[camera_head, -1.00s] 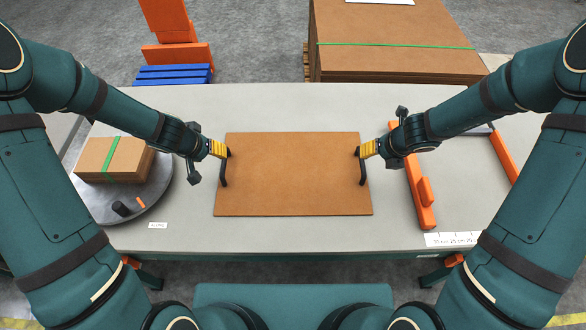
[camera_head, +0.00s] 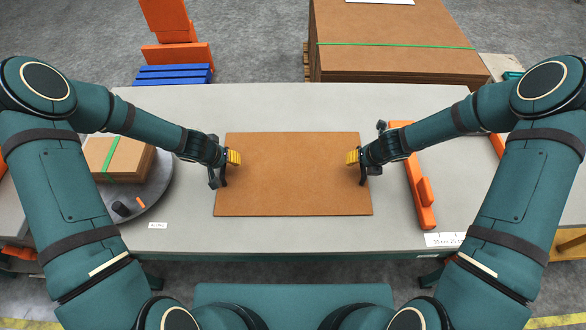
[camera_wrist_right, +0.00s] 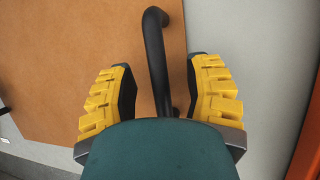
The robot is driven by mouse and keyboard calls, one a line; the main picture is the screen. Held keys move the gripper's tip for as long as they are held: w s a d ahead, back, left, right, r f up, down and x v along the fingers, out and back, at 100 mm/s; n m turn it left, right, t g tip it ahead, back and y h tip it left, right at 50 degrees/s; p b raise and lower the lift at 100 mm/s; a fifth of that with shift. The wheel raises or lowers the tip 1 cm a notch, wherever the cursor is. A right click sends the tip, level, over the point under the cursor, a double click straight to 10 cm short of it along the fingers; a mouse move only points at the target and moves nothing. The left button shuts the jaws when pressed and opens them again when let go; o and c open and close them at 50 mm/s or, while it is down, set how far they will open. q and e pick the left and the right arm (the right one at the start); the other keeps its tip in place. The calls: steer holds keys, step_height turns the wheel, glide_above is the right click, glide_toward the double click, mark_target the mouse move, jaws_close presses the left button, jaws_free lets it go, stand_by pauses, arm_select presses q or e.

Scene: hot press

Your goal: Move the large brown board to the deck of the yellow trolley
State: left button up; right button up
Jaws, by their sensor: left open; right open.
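The large brown board (camera_head: 293,190) lies flat on the grey table in the middle of the head view. Black bar handles stand at its left and right ends; the right one (camera_wrist_right: 155,50) shows clearly in the right wrist view. My left gripper (camera_head: 233,158) is open at the left handle, which its fingers partly hide. My right gripper (camera_head: 353,157) is open at the right handle. In the right wrist view the handle stands between its two yellow fingers (camera_wrist_right: 160,75), with gaps on both sides. A yellow piece (camera_head: 572,245) shows at the right edge; whether it is the trolley, I cannot tell.
A round grey plate (camera_head: 155,190) with a strapped cardboard box (camera_head: 118,160) is at the left. An orange bar (camera_head: 415,178) stands right of the board. Stacked brown boards (camera_head: 400,40) are beyond the table. Bare table (camera_head: 280,105) lies behind and in front of the board.

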arm_select(q)
jaws_close()
arm_select(e)
jaws_close()
arm_select(q)
steer(key=shift+r, duration=0.15)
arm_select(e)
steer(key=shift+r, duration=0.15)
